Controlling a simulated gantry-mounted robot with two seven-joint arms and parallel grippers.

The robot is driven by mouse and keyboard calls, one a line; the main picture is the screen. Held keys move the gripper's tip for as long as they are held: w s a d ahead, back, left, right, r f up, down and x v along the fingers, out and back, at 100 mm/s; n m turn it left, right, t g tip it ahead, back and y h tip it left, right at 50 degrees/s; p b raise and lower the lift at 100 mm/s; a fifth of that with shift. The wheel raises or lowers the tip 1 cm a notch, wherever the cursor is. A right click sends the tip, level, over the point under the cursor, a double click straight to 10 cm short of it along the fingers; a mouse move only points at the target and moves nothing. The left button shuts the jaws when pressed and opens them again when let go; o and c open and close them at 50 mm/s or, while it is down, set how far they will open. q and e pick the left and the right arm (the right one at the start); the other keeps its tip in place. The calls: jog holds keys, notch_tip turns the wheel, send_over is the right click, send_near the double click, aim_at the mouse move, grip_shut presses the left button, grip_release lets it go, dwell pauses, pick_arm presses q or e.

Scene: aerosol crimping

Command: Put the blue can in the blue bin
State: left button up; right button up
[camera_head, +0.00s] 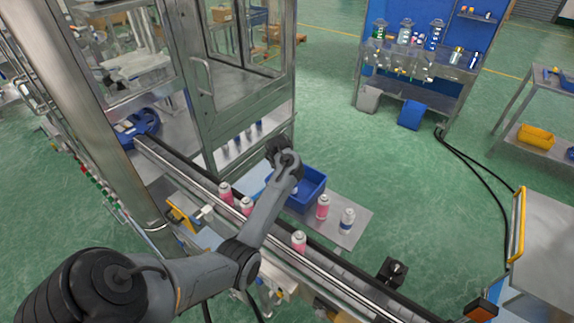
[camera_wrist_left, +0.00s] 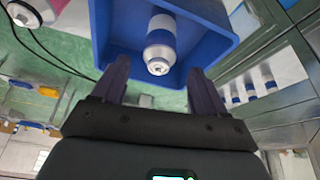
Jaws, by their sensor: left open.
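The blue bin (camera_head: 313,188) stands on the metal side table beside the conveyor. It fills the upper middle of the left wrist view (camera_wrist_left: 220,18). A white can with a blue band (camera_wrist_left: 160,32) is inside the bin, its nozzle end towards the camera. Whether it stands or leans is unclear. My left gripper (camera_wrist_left: 158,68) is open, its fingers apart on either side of the can's near end, with no visible grip. In the head view my left arm hides the fingers and part of the bin. Another white-and-blue can (camera_head: 347,220) stands on the table right of the bin.
A pink can (camera_head: 322,207) stands between the bin and the white-and-blue can. Several pink cans, including one nearer the front (camera_head: 298,241), stand along the conveyor (camera_head: 345,282). A glass-doored metal enclosure (camera_head: 240,100) rises close behind the bin, with several cans near its base.

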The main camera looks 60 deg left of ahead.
pick_arm(q)
jog(key=p+v, duration=0.1)
jog(key=v, duration=0.4)
jog(key=shift+s+r, duration=0.2)
jog(key=shift+r, duration=0.2)
jog(key=shift+d, duration=0.1)
